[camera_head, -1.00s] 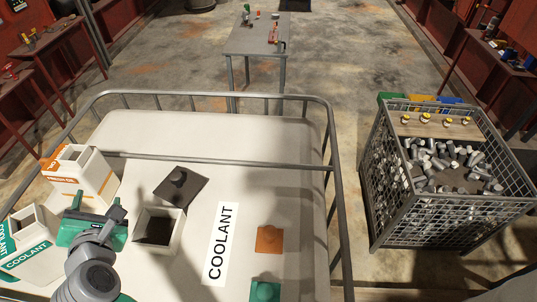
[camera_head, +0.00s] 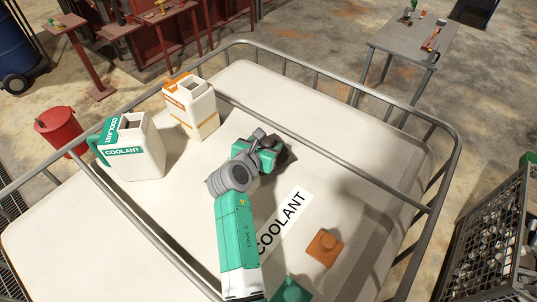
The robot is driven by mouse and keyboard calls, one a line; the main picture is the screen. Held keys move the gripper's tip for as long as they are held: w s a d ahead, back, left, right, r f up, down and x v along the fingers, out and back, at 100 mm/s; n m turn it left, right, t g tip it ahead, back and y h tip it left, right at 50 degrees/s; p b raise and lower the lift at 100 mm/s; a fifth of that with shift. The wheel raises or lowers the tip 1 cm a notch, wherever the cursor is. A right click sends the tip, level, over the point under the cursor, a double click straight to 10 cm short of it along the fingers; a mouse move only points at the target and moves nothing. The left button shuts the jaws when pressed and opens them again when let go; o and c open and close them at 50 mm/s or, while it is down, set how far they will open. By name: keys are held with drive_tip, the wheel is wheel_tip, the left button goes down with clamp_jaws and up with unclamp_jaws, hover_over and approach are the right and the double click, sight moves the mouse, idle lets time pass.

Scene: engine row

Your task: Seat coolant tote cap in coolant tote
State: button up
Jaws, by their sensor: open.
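The coolant tote (camera_head: 140,157) is a white jug with green COOLANT labels, upright at the left of the white surface. Its dark square mouth faces up. A green cap (camera_head: 290,291), likely the coolant tote cap, lies on the surface at the bottom edge of the picture, partly cut off. My gripper (camera_head: 264,150) is open, right of the coolant tote and well away from the green cap. It is over or in front of a dark square cap (camera_head: 283,156), which it mostly hides. I cannot tell whether they touch.
A white and orange tote (camera_head: 193,112) stands behind and right of the coolant tote. An orange cap (camera_head: 325,247) lies near the green one. A grey rail (camera_head: 300,68) surrounds the surface. A wire crate (camera_head: 490,240) stands at the right.

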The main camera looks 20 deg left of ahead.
drive_tip(key=shift+w+f, duration=0.3)
drive_tip(key=shift+w, duration=0.25)
clamp_jaws()
